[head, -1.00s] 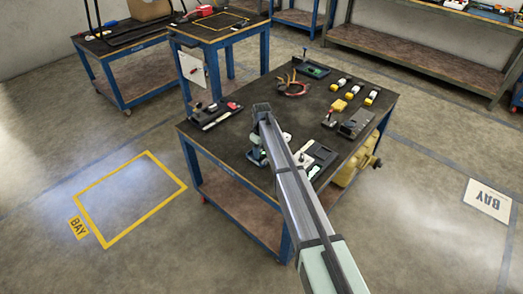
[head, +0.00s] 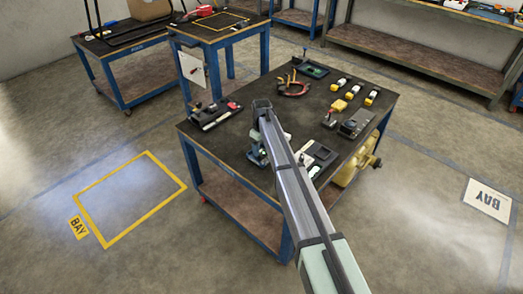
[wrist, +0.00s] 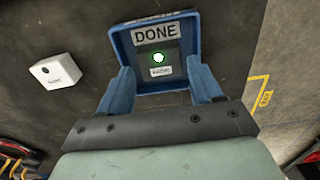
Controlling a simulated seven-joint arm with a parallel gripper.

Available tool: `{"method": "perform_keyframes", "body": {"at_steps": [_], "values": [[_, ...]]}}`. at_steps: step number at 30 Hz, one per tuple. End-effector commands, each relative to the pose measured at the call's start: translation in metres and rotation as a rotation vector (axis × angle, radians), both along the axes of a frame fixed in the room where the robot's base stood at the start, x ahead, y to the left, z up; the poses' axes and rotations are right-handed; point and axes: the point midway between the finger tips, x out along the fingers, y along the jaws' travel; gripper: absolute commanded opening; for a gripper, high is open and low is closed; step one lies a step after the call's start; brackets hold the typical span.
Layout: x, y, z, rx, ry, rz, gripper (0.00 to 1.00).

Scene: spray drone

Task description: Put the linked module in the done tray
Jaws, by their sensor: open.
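The blue done tray (wrist: 186,29), marked DONE, is ahead of my gripper in the wrist view. In the head view my arm hides most of the gripper and the tray.
A white labelled box (wrist: 57,71) lies left of the tray in the wrist view. The dark workbench (head: 237,140) also bears pliers (head: 293,88), a tool tray (head: 214,115), several yellow-and-white parts and a grey box (head: 356,123). Bare tabletop shows around the tray.

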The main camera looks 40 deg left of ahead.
Motion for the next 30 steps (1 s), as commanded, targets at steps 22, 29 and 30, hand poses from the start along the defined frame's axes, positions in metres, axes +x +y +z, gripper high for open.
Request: {"method": "perform_keyframes", "body": {"at_steps": [22, 29, 30], "values": [[0.000, 0.000, 0.100, -0.001, 0.001, 0.000, 0.65], [0.000, 0.000, 0.101, -0.001, 0.001, 0.000, 0.65], [0.000, 0.000, 0.101, -0.001, 0.001, 0.000, 0.65]]}}
